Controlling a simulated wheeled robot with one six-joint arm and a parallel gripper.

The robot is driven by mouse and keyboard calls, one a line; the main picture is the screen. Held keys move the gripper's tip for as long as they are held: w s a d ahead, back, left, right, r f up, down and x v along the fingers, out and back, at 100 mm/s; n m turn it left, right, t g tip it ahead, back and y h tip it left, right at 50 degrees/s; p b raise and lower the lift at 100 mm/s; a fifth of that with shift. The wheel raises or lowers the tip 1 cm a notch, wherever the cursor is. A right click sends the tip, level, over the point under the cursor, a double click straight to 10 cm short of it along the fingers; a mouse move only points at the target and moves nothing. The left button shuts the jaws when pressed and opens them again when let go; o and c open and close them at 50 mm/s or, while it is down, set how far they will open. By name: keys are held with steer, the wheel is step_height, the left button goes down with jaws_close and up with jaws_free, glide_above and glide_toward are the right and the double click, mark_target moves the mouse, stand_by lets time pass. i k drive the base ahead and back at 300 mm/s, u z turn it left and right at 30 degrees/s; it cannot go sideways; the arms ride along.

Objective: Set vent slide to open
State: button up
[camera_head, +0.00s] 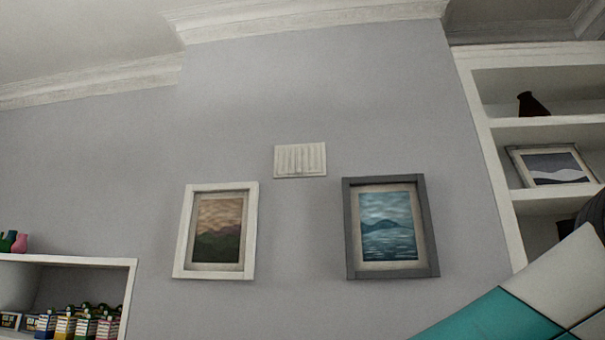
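A small white vent (300,160) with vertical slats is mounted on the grey wall, in the middle of the head view, above and between two framed pictures. It is too small in the view to tell where its slide stands. A teal and white part of my own arm fills the lower right corner. My gripper is not in view.
A white-framed picture (182,232) hangs below left of the vent and a grey-framed picture (432,225) below right. White shelves (492,150) stand at the right. A low white shelf unit (75,261) with several small boxes is at the lower left.

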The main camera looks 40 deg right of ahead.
mark_target(299, 171)
steer(key=z, duration=0.15)
steer(key=k, duration=0.35)
steer(key=u, duration=0.75)
steer(key=i, duration=1.45)
steer(key=z, duration=0.7)
